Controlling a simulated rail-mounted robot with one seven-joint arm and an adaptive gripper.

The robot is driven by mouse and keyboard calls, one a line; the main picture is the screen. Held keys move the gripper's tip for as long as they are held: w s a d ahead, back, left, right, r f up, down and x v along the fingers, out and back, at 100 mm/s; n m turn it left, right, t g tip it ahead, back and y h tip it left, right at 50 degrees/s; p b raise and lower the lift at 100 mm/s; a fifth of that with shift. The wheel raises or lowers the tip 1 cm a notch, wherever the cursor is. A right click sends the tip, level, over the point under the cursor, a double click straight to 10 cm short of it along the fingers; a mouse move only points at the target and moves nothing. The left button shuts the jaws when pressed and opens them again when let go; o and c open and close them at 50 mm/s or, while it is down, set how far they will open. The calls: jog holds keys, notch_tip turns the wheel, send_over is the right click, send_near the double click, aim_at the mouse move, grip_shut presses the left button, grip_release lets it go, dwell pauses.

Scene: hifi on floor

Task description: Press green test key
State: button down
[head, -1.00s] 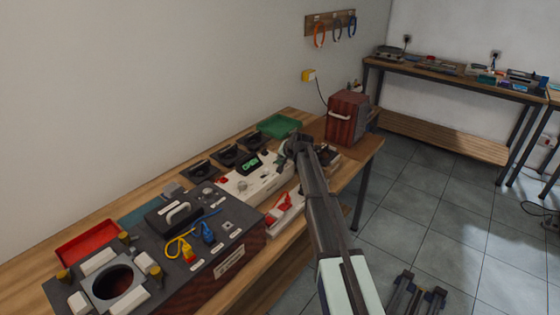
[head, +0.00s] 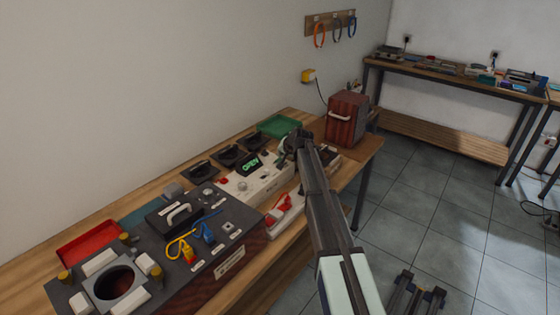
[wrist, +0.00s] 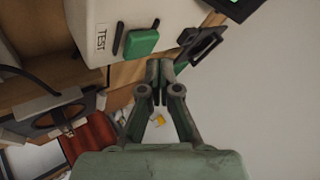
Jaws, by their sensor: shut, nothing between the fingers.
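The green test key (wrist: 141,42) sits on the face of a white unit (wrist: 88,22) in the wrist view, beside a printed TEST label (wrist: 102,38) and a thin dark slot. My gripper (wrist: 160,70) is shut and empty. Its fingertips appear just below and right of the key in the picture; I see no contact, and the depth gap is hard to judge. In the head view the white unit (head: 240,186) has a lit display (head: 250,164) reading OPEN. My gripper (head: 290,147) is at its far right end, and the green key cannot be made out there.
A dark console (head: 195,225) with yellow and blue plugs stands nearer on the wooden bench. A red tray (head: 88,243), a green tray (head: 280,125) and a dark red box (head: 347,118) are also on it. Dark holders (head: 228,155) line the wall side.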

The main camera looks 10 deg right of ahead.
jog(key=shift+r, duration=0.1)
jog(key=shift+r+p, duration=1)
jog(key=shift+r, duration=1.45)
